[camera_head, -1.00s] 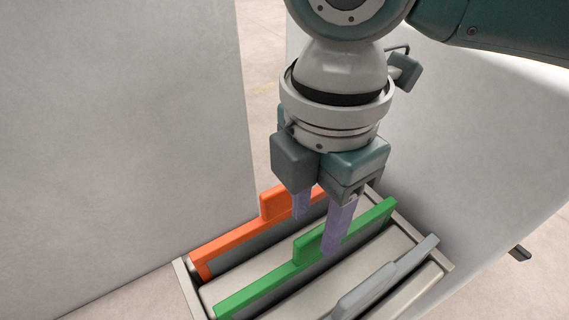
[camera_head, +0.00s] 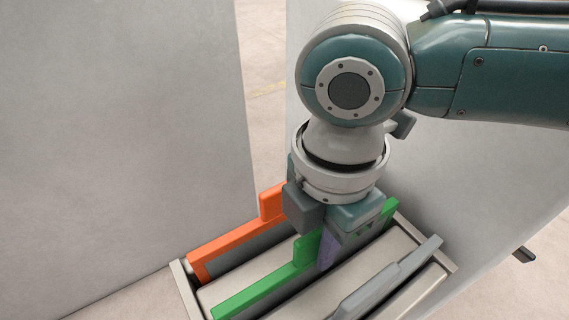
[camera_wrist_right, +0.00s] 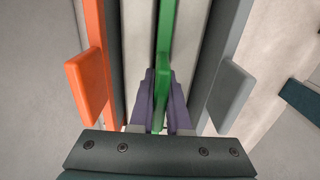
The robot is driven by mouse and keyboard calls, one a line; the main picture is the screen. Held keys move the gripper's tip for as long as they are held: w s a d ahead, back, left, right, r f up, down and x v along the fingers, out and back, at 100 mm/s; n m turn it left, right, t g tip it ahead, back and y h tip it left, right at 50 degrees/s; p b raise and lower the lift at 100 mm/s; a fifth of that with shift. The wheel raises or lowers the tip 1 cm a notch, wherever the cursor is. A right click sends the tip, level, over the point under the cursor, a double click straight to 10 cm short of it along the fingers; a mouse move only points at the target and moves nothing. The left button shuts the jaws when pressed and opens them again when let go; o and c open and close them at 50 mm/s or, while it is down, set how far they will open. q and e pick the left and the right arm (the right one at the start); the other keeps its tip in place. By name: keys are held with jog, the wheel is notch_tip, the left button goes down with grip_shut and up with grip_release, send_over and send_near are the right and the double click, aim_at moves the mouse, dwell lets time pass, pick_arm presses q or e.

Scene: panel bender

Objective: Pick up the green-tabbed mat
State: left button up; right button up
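The green-tabbed mat (camera_head: 264,291) stands on edge in the middle slot of a pale rack, its green edge strip and raised tab facing up. It also shows in the wrist view (camera_wrist_right: 166,35). My right gripper (camera_head: 322,250) is lowered over the tab from above. In the wrist view its two purple fingers (camera_wrist_right: 162,105) stand on either side of the green tab, very close to it. Their spread looks much as before, so they appear open. The far finger is hidden in the head view. My left gripper is not in view.
An orange-tabbed mat (camera_head: 232,241) stands in the slot to the left, and a grey-tabbed mat (camera_head: 386,283) to the right. The rack's rim (camera_head: 184,285) surrounds them. Large pale panels (camera_head: 115,150) rise at left and right.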

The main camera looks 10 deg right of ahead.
grip_shut()
dwell(0.8)
jog(key=shift+r, duration=0.1)
jog(key=shift+r, duration=0.55)
notch_tip(320, 180, up, 27)
jog(key=p, duration=0.5)
jog(key=shift+p, duration=0.3)
jog(key=shift+f, duration=0.1)
